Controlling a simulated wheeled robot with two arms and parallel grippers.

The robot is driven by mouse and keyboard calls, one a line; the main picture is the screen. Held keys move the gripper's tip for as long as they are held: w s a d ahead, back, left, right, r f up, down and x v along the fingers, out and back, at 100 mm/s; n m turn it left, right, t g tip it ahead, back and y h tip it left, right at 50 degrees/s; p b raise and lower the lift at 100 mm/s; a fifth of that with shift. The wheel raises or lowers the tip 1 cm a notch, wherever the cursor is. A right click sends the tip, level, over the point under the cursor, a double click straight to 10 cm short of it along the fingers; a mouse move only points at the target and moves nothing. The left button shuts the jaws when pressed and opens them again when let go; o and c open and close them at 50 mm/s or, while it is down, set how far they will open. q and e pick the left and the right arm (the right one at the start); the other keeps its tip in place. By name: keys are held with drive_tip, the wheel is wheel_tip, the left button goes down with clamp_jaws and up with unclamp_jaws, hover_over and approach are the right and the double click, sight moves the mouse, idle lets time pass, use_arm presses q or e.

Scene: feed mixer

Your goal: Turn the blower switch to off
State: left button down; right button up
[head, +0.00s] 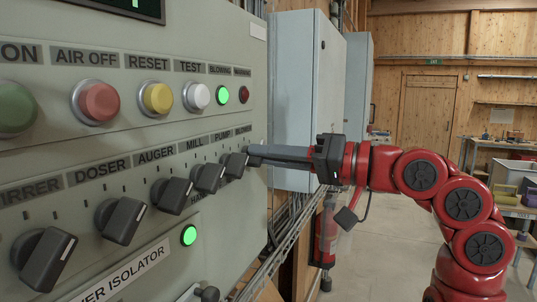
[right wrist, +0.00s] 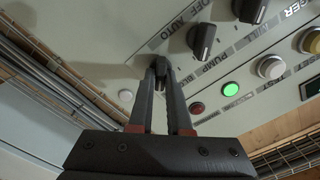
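The blower switch is a dark knob at the right end of the lower knob row, beyond the pump knob (head: 235,165). In the head view my right gripper (head: 256,156) covers most of it. In the right wrist view the blower switch (right wrist: 159,64) sits between the fingertips of my right gripper (right wrist: 160,76), which are closed in on its two sides. Its pointer direction is hidden. My left gripper is not in view.
The grey control panel (head: 225,30) carries more dark knobs, such as the mill knob (head: 209,178). A green lamp (head: 222,95) is lit beside a dark red lamp (head: 244,95). Grey cabinets (head: 292,90) stand behind the right gripper. Open floor lies at the right.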

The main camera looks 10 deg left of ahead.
clamp_jaws()
drive_tip(key=shift+s+n+b, duration=0.15)
drive_tip(key=shift+n+b, duration=1.45)
drive_tip(key=shift+n, duration=2.7)
drive_tip(key=o, duration=0.5)
unclamp_jaws()
